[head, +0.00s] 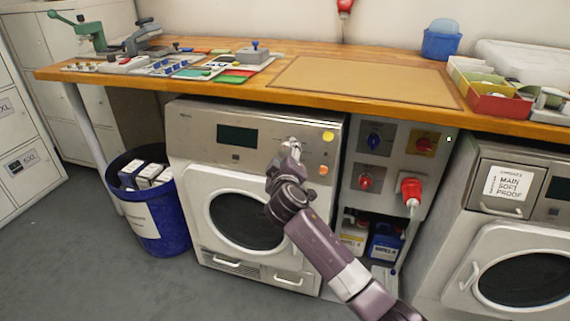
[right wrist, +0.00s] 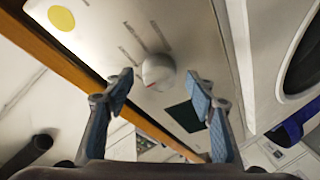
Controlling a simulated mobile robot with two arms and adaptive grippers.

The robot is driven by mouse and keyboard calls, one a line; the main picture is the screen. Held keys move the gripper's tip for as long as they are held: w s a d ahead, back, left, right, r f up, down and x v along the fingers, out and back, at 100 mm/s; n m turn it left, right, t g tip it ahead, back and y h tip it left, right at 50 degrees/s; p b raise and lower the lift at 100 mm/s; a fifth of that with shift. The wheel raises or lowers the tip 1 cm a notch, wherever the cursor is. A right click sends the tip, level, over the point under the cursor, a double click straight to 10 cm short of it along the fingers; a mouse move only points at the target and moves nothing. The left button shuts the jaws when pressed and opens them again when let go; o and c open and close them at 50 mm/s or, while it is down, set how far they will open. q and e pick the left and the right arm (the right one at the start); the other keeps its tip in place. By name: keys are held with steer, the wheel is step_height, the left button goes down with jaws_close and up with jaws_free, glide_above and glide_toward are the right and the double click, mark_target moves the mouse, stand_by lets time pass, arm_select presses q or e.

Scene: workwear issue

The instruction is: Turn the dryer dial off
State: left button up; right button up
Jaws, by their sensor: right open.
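The dryer (head: 209,155) stands under the wooden counter, with a dark display and a round door on its front. Its dial (right wrist: 158,72) is a pale round knob with a small red mark beside it and printed labels around it in the right wrist view. In the head view my right gripper (head: 291,144) covers most of the dial. My right gripper (right wrist: 160,92) is open, its two blue-padded fingers apart on either side of the dial. I see no contact between the pads and the dial. My left gripper is not in view.
The counter edge (head: 300,98) runs just above the dryer panel. A panel with red and blue switches (head: 374,141) and a red plug (head: 411,188) is to the right. A blue bin (head: 150,222) stands left of the dryer. The floor in front is clear.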

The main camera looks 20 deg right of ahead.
steer(key=v, duration=1.1)
